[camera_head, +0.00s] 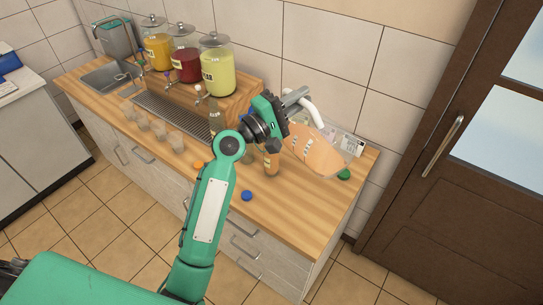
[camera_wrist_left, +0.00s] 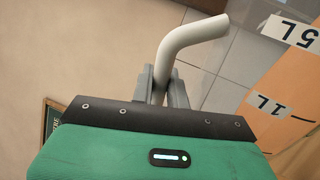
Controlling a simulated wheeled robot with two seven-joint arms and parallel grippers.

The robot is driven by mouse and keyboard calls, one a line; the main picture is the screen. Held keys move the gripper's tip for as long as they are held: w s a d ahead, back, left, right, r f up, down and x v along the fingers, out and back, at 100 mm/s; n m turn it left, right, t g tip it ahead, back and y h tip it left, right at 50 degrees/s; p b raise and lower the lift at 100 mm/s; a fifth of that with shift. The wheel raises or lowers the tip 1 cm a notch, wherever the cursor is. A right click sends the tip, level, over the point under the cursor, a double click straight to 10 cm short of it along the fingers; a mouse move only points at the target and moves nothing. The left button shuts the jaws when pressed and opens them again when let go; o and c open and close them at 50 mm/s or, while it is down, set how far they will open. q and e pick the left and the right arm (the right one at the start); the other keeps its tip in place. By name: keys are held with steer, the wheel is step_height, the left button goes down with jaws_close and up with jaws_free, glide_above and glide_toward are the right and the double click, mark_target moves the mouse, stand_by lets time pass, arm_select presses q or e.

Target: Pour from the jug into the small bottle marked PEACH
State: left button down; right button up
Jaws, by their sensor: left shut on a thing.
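The jug (camera_head: 318,152) is clear, holds peach-orange liquid and is tilted above the right part of the counter. My left gripper (camera_head: 298,97) is shut on its white handle, which also shows between the fingers (camera_wrist_left: 160,88) in the left wrist view. The jug's wall (camera_wrist_left: 284,98) there carries 1L and 5L marks. A small bottle (camera_head: 271,160) with orange colour stands just left of the jug, below my gripper; its label is too small to read. I cannot tell whether liquid is flowing. My right gripper is out of view.
Glass dispensers of yellow (camera_head: 157,52), red (camera_head: 186,65) and pale green (camera_head: 217,76) liquid stand at the back. Several cups (camera_head: 160,129) stand left of my arm. Orange (camera_head: 198,164), blue (camera_head: 247,195) and green (camera_head: 344,174) caps lie on the counter. The front right counter is mostly clear.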

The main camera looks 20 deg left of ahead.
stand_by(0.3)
arm_select(q)
steer(key=shift+s+d+f+m+b, duration=0.3)
steer(key=shift+d+f+m+b, duration=0.25)
steer(key=shift+b, duration=0.6)
